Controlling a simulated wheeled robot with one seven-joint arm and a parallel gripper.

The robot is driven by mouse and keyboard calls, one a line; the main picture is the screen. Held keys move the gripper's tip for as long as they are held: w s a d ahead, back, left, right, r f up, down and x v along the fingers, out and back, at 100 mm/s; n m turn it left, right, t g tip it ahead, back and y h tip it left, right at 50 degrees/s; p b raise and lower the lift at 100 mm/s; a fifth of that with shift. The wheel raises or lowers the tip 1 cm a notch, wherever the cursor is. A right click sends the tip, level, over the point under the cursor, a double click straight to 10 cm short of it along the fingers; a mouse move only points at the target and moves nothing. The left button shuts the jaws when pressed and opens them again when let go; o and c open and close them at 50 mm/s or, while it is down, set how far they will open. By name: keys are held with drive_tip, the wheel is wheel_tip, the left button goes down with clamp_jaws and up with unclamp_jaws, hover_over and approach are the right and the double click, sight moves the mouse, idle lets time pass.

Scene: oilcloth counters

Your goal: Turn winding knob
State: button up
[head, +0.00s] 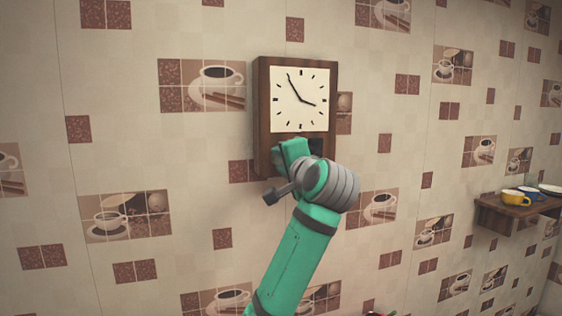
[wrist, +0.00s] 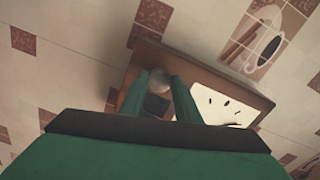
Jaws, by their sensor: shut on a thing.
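A brown wooden wall clock (head: 263,100) with a cream square face and black hands hangs on the tiled wall in the head view. Its case (wrist: 245,91) also shows at a tilt in the wrist view. The winding knob (wrist: 158,78), a pale round piece, sits low on the case front in the wrist view. My gripper (wrist: 159,80) has its two green fingers on either side of the knob, shut on it. In the head view my green arm and grey wrist cover the lower part of the clock and hide the knob.
A small wooden wall shelf (head: 510,208) at the right holds a yellow cup (head: 515,198), a blue cup and a plate. The wall around the clock is flat and clear, with only printed coffee-cup tiles.

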drive_tip(key=shift+m, duration=0.6)
drive_tip(key=o, duration=1)
drive_tip(key=shift+o, duration=0.2)
drive_tip(key=v, duration=1)
drive_tip(key=shift+s+d, duration=0.15)
drive_tip(key=shift+s, duration=0.25)
